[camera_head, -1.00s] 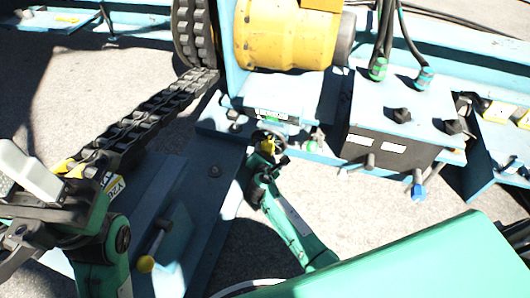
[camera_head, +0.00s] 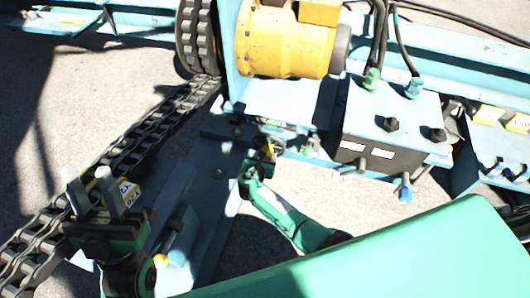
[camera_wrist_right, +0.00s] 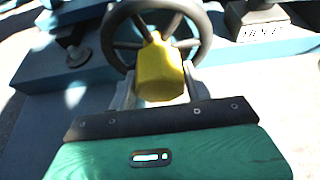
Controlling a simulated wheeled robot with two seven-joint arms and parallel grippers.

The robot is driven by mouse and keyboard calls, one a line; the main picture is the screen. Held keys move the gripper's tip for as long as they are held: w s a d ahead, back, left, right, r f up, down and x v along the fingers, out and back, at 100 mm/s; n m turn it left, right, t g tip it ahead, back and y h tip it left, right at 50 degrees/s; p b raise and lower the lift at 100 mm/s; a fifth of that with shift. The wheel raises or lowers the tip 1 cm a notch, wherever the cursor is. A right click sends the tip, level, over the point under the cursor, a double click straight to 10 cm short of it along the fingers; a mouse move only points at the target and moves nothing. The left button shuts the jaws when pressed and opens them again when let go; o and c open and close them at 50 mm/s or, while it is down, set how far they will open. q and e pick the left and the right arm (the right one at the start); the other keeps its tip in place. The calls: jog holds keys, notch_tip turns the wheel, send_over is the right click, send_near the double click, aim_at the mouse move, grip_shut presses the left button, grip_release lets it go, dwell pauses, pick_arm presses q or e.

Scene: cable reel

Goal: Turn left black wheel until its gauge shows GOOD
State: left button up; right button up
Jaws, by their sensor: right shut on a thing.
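A small black spoked wheel (camera_head: 277,147) sits low under the blue frame in the head view. In the right wrist view the wheel (camera_wrist_right: 203,32) fills the top centre, with a yellow handle piece (camera_wrist_right: 160,72) in front of its lower rim. My right gripper (camera_head: 265,152) is at the wheel, its grey fingers on either side of the yellow piece, shut on it. A small green-marked panel (camera_head: 272,123), perhaps the gauge, shows edge-on above the wheel; its reading cannot be made out. My left gripper (camera_head: 92,190) is open and empty, fingers up, at the left.
A black chain track (camera_head: 150,125) runs diagonally close behind my left gripper. A yellow motor drum (camera_head: 285,45) stands above the wheel. A control box with black knobs (camera_head: 385,125) stands to the right. A yellow-knobbed lever (camera_head: 165,250) is near my left arm.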

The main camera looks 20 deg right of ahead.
jog(key=n+g+h+p, duration=0.1)
jog(key=n, duration=0.1)
jog(key=shift+n+h+p, duration=0.35)
jog(key=shift+n+h, duration=0.35)
jog(key=shift+n, duration=0.4)
pick_arm(q)
jog(key=w+d+f+g, duration=0.2)
jog(key=w+f+g, duration=0.2)
jog(key=f+g, duration=0.1)
jog(key=shift+d+f+y, duration=0.25)
jog(key=shift+f+y, duration=0.05)
jog(key=shift+y, duration=0.1)
pick_arm(e)
jog(key=shift+n+g+h, duration=0.4)
jog(key=shift+n+h, duration=0.3)
pick_arm(q)
jog(key=shift+s, duration=0.1)
pick_arm(e)
jog(key=o, duration=1.4)
jog(key=shift+c, duration=0.2)
